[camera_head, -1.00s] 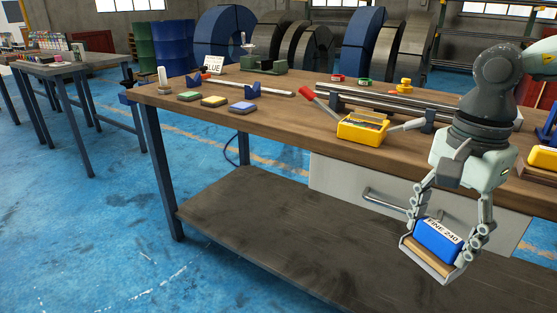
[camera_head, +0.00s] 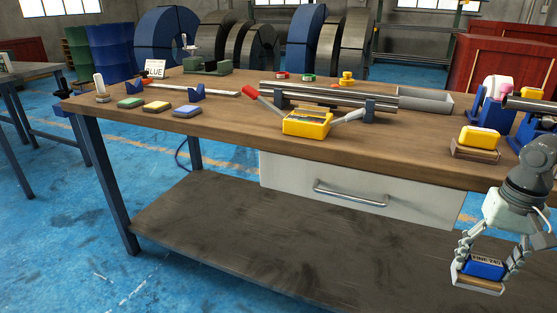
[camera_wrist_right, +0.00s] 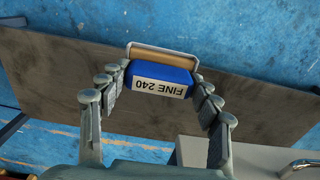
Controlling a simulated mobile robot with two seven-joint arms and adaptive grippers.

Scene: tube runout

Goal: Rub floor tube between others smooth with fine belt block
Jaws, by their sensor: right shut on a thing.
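My right gripper (camera_head: 490,268) is shut on the fine belt block (camera_head: 484,267), a blue block labelled "FINE 240" with a tan belt roller in a metal frame at its end. It holds the block in the air in front of the workbench, at the lower right of the head view. In the right wrist view the fingers grip the block (camera_wrist_right: 158,87) from both sides. Steel tubes (camera_head: 335,95) lie on blue supports on the bench top. A tube (camera_head: 530,105) also rests on a blue stand at the right edge. No tube on the floor is visible. My left gripper is out of view.
The wooden workbench (camera_head: 225,125) has a drawer with a handle and a lower shelf (camera_head: 230,235). Red crates (camera_head: 500,65) stand behind.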

